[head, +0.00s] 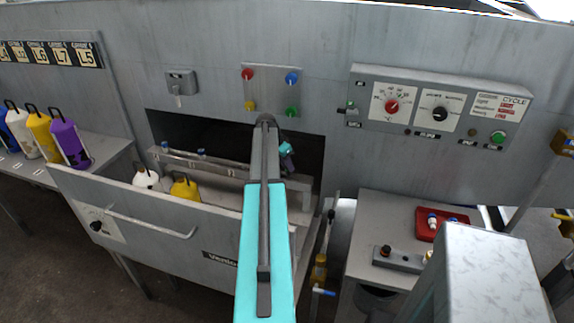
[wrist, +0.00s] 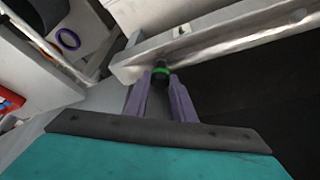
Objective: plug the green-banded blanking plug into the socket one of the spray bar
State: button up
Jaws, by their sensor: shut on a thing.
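My gripper (wrist: 160,82) is shut on the green-banded blanking plug (wrist: 161,70), a dark plug with a bright green ring between the fingertips. The plug is right at the edge of the spray bar (wrist: 215,38), a pale metal bar crossing the top of the wrist view. I cannot tell whether the plug touches the bar or is in a socket. In the head view the spray bar (head: 205,164) runs inside the dark opening, with two small blue pieces along it. My arm hides its right part, and the plug is not visible there.
A white and a yellow container (head: 186,188) stand in the opening behind the drawer front (head: 150,225). A side table (head: 372,212) at right holds a red tray (head: 425,232) and a grey block (head: 398,260). Coloured bottles (head: 68,142) stand at left.

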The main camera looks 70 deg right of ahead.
jog(key=shift+f+b, duration=0.75)
jog(key=shift+f, duration=0.45)
jog(key=o, duration=1.1)
jog(key=shift+o, duration=0.2)
jog(key=shift+r, duration=0.1)
jog(key=b+v, duration=0.3)
jog(key=v, duration=1)
jog(key=shift+a+r, duration=0.2)
jog(key=shift+r, duration=0.05)
jog(key=shift+w, duration=0.15)
